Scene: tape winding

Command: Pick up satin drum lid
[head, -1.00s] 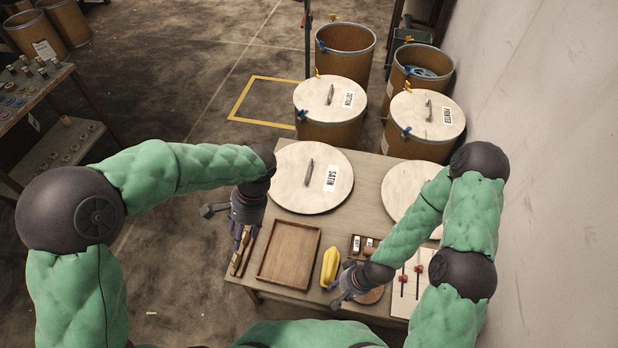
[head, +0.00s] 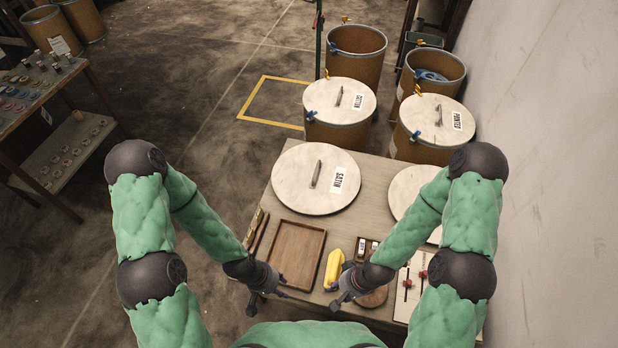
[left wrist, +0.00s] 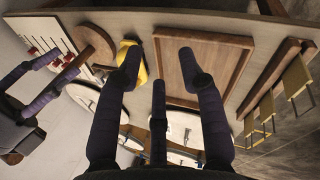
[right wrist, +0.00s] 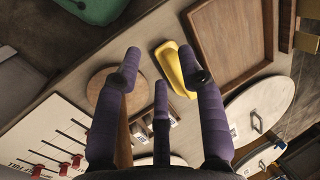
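The satin drum lid (head: 290,179) is a pale round disc labelled SATIN, with a grey bar handle (head: 316,174). It lies flat on the table's far left part, behind the wooden tray. My left gripper (head: 277,292) is over the table's near edge, in front of the tray and well short of the lid. Its fingers are spread and empty in the left wrist view (left wrist: 160,68). My right gripper (head: 340,291) is by the yellow object, also spread and empty in the right wrist view (right wrist: 163,68). Neither gripper touches the lid.
The wooden tray (head: 296,252), yellow object (head: 333,268) and a round wooden board (head: 374,298) occupy the table's near part. A second pale lid (head: 405,188) lies right, partly behind my right arm. Lidded drums (head: 340,100) stand beyond the table; a wall (head: 545,170) bounds the right.

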